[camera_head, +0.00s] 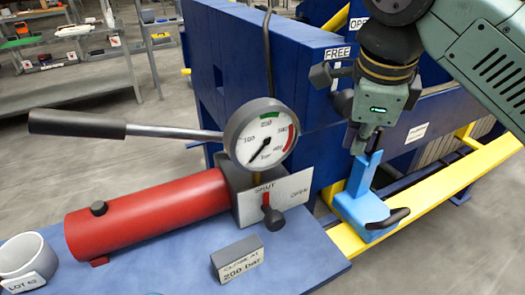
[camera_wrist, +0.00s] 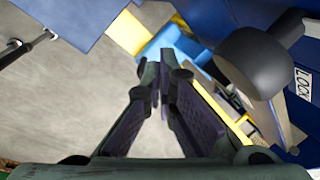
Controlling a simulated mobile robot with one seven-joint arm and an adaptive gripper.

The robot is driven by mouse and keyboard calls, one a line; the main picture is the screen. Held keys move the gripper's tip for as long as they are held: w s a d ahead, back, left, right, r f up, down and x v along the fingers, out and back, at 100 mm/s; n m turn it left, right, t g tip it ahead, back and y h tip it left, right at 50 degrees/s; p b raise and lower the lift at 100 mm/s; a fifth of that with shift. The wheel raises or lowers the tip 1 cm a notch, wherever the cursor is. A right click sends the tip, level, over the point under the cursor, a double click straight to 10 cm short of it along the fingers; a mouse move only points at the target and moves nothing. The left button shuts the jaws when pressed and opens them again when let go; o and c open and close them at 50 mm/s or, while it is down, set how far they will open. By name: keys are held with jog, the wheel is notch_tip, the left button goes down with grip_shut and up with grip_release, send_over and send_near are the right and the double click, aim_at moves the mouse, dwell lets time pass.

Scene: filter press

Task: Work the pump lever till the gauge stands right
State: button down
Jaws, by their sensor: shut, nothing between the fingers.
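The pump lever, with a black grip (camera_head: 76,123) on a steel rod, lies nearly level and reaches left above the red pump cylinder (camera_head: 150,215). The round white gauge (camera_head: 261,134) has green and red bands; its needle points to the lower left, near the low end of the scale. Below it, a valve handle (camera_head: 268,208) with a red stem stands upright in line with the SHUT mark; OPEN is to its right. My gripper (camera_head: 366,140) points down just above a blue bracket (camera_head: 362,200), well right of the lever. Its fingers (camera_wrist: 166,72) are shut and empty.
A grey block (camera_head: 238,259) reads "CLOSE AT 200 bar". A white cup (camera_head: 27,262) marked LOT stands at the left. The blue press frame (camera_head: 225,70) and yellow rail (camera_head: 440,195) surround my gripper. A dark knob (camera_wrist: 258,60) is close by in the wrist view.

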jog(key=shift+s+a+f+b, duration=0.15)
jog(key=shift+f+b, duration=0.55)
jog(key=shift+f, duration=0.75)
notch_tip(320, 180, down, 12)
jog(key=a+b, duration=0.2)
jog(key=b, duration=0.7)
jog(key=shift+s+f, duration=0.25)
jog(key=shift+s, duration=0.15)
